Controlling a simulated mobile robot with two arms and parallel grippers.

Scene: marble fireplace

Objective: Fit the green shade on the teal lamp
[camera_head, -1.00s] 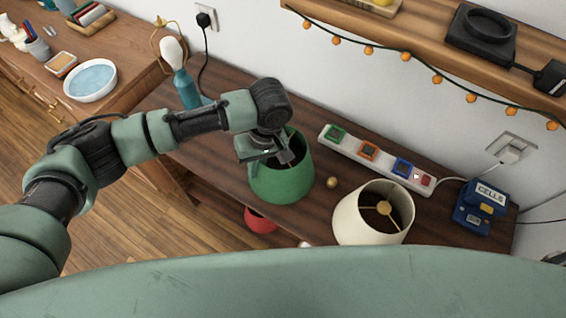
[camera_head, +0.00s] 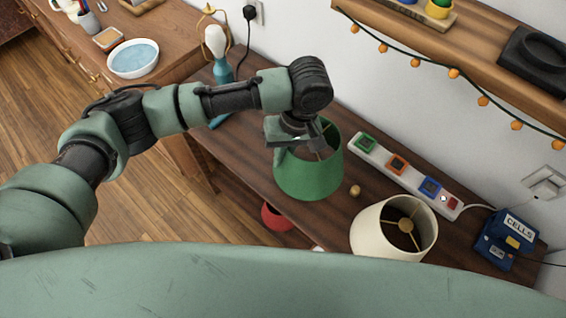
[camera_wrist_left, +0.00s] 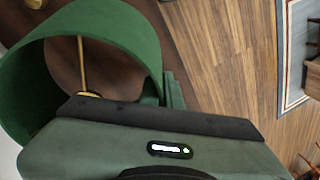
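The green shade (camera_head: 309,180) stands on the dark wooden table, open end up. It also shows in the left wrist view (camera_wrist_left: 105,30), with a thin brass rod inside. My left gripper (camera_head: 300,150) is at the shade's left rim. In the wrist view the gripper (camera_wrist_left: 162,92) appears shut on the shade's wall, with a dark fingertip inside and a green finger outside. The teal lamp (camera_head: 222,70) stands upright at the table's far left end, its white bulb (camera_head: 215,40) bare. My right gripper is not in view.
A cream shade (camera_head: 372,232) and a small brass knob (camera_head: 355,191) are to the green shade's right. A power strip (camera_head: 382,155) lies behind them, and a blue box (camera_head: 495,248) stands at the right. A shelf (camera_head: 480,65) overhangs the back.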

